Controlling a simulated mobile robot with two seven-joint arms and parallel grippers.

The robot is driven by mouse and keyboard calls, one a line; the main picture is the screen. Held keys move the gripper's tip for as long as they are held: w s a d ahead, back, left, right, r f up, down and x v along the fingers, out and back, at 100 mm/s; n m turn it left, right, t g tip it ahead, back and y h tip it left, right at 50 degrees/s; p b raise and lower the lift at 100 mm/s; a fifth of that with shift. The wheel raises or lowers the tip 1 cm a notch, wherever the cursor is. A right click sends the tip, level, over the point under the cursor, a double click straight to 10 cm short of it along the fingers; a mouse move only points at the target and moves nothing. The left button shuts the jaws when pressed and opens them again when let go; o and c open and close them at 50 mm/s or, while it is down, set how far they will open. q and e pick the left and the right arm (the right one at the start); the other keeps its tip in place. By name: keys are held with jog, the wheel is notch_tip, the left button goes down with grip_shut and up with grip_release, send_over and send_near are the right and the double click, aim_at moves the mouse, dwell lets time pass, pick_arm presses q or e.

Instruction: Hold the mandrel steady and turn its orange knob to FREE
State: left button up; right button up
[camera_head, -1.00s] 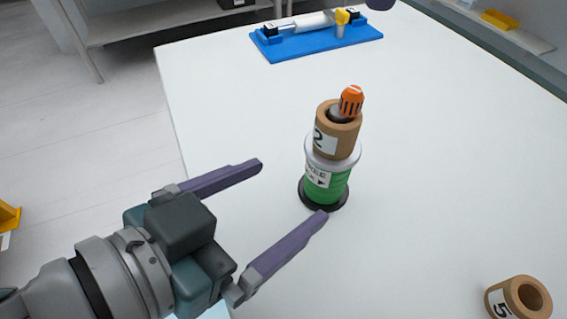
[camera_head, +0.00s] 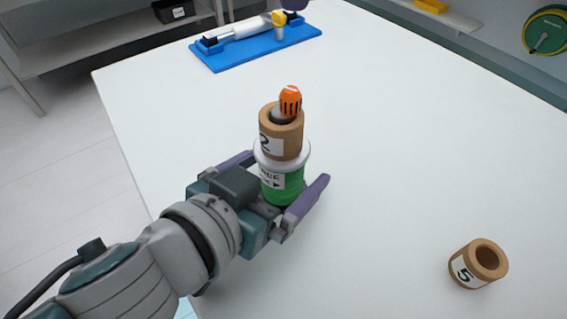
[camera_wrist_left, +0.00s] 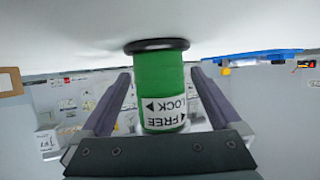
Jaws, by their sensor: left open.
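The mandrel (camera_head: 283,187) stands upright on the white table, with a green body and a white label. Its green body also shows in the left wrist view (camera_wrist_left: 158,88), with the label reading FREE and LOCK, upside down there. A brown core marked 2 (camera_head: 283,140) sits on the mandrel above a pale flange. The orange knob (camera_head: 290,101) with dark stripes is at the top. My left gripper (camera_head: 287,168) is open, its purple fingers on either side of the green body; in the left wrist view gaps show between fingers and body.
A brown core marked 5 (camera_head: 478,263) lies on the table (camera_head: 400,180) at the right. A blue fixture (camera_head: 262,45) with a white roller and yellow knob stands at the far edge. A green reel (camera_head: 546,32) is at the far right. The table between is clear.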

aim_at(282, 93)
pick_arm(q)
grip_shut()
pick_arm(e)
jog(key=shift+o, duration=0.3)
jog(key=w+a+f+m+t+y, duration=0.1)
jog(key=w+a+f+y, duration=0.1)
jog(key=f, duration=0.5)
jog(key=shift+w+a+y, duration=0.25)
jog(key=shift+a+y, duration=0.35)
jog(key=shift+y, duration=0.6)
jog(key=d+f+m+t+y, duration=0.1)
jog(key=t+y, duration=0.1)
jog(key=s+d+f+m+t+y, duration=0.1)
jog(key=f+m+t+y, duration=0.1)
jog(key=t+y, duration=0.1)
jog(key=s+f+m+t+y, duration=0.1)
jog(key=f+t+y, duration=0.1)
jog(key=y, duration=0.1)
jog(key=shift+s+d+m+t, duration=0.2)
jog(key=shift+d+m+t, duration=0.1)
jog(key=shift+d, duration=0.1)
jog(key=s+d+m+t, duration=0.3)
jog(key=s+d+t, duration=0.1)
jog(key=s+d, duration=0.25)
jog(key=shift+y, duration=0.4)
jog(key=x, duration=1.2)
jog(key=shift+w+d, duration=0.1)
jog(key=shift+d, duration=0.05)
